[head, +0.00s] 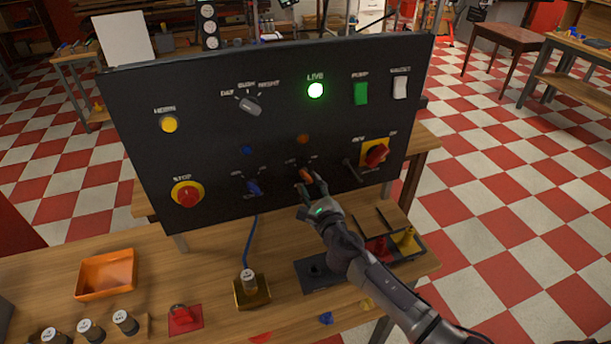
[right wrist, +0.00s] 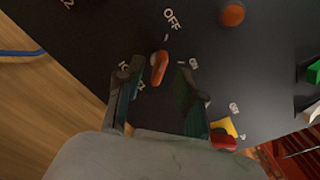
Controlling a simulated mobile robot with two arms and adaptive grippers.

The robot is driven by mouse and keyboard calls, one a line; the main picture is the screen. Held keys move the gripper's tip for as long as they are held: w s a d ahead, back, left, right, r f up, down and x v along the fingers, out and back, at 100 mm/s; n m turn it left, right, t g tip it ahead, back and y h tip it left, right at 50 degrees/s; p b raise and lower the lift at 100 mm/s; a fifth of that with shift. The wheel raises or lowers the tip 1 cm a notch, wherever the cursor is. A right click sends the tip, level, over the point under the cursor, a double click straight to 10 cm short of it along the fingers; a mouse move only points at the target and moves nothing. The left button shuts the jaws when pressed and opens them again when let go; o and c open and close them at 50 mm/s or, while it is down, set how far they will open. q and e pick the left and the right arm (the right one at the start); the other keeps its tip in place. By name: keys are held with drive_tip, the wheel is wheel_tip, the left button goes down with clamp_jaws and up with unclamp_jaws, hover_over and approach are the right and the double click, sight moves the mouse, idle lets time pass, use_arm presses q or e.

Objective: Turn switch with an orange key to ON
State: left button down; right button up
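The orange key (head: 305,174) sits in a switch low in the middle of the black panel (head: 220,110), under an orange dot (head: 303,139). In the right wrist view, the orange key (right wrist: 158,68) stands nearly upright, its upper end toward the OFF label (right wrist: 172,18). A small label to its right is hard to read. My right gripper (head: 315,187) is at the panel in front of the key. In the right wrist view, its fingers (right wrist: 161,82) are spread, one on each side of the key, with gaps visible. My left gripper is out of view.
A blue key (head: 253,187) is left of the orange one, and a red rotary switch (head: 376,154) on yellow is right. A green LIVE lamp (head: 315,90) is lit. Below, the wooden bench (head: 215,265) holds an orange tray (head: 105,274) and a brass block (head: 252,293).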

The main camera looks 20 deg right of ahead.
sight(307, 180)
drive_tip(key=shift+w+a, duration=0.1)
drive_tip(key=shift+w, duration=1.9)
clamp_jaws()
